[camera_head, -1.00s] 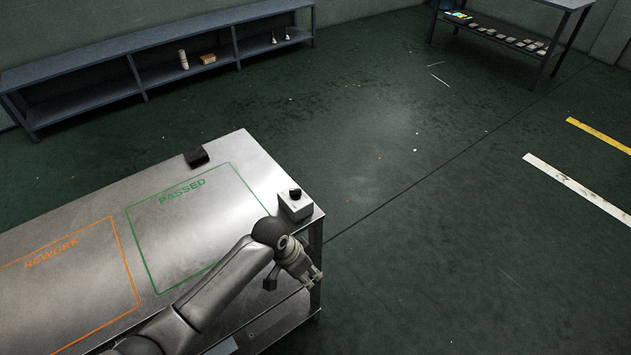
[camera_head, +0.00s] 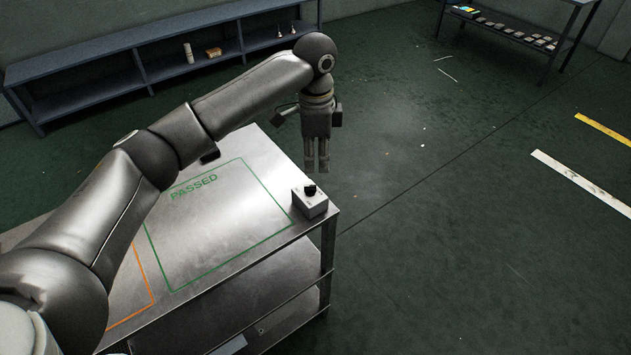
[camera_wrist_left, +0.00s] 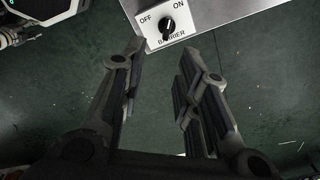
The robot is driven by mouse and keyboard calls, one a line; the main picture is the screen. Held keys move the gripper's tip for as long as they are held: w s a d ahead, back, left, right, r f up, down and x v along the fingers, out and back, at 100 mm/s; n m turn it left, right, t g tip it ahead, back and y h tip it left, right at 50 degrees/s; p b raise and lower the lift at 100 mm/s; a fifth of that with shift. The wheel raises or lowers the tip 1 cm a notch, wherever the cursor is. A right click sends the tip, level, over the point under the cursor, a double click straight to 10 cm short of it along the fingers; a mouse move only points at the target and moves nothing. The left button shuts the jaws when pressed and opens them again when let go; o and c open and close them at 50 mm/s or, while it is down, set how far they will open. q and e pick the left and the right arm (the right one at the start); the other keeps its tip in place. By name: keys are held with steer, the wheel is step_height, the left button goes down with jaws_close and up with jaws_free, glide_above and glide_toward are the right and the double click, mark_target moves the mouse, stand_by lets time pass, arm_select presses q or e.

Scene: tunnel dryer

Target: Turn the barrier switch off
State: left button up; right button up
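The barrier switch is a small pale box (camera_head: 311,203) with a black knob (camera_head: 310,190) on top, at the right corner of the metal table. In the left wrist view the knob (camera_wrist_left: 168,25) sits between the printed words OFF on the left and ON on the right, above BARRIER.
The metal table (camera_head: 225,262) has a green PASSED outline and an orange outline, partly behind my left arm. A low shelf (camera_head: 110,50) stands along the back wall, and a dark rack (camera_head: 515,25) at the back right. The floor right of the table is clear.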

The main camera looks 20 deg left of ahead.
mark_target(314, 186)
arm_select(q)
steer(key=f, duration=0.6)
steer(key=a+f, duration=0.1)
steer(key=f, duration=0.2)
steer(key=shift+w+f, duration=0.2)
steer(key=shift+d, duration=0.1)
jaws_close()
